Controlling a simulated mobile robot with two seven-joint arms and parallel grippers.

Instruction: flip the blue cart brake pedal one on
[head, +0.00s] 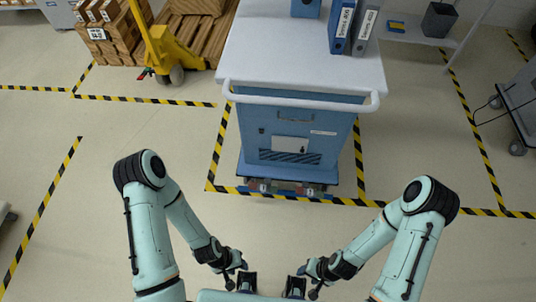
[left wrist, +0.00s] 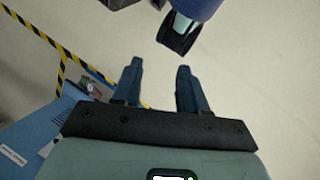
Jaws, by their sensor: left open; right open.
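The blue cart (head: 292,135) stands ahead of me inside a yellow-black floor marking. Along its bottom front edge are small pedal-like parts, one on the left (head: 262,187) and one on the right (head: 307,190), with bits of red and green. They are too small to tell their positions. My left gripper (head: 237,275) is open and empty, low in front of the cart and well apart from it. It also shows open in the left wrist view (left wrist: 160,66), with bare floor beyond its fingers. My right gripper (head: 306,282) is open and empty, also apart from the cart.
Two binders (head: 341,27) stand on the cart's white top. A white handle bar (head: 300,102) juts out at its front. A yellow pallet jack (head: 160,45) and boxes (head: 105,30) are at the back left. Another cart (head: 520,95) stands at right. Floor between me and the cart is clear.

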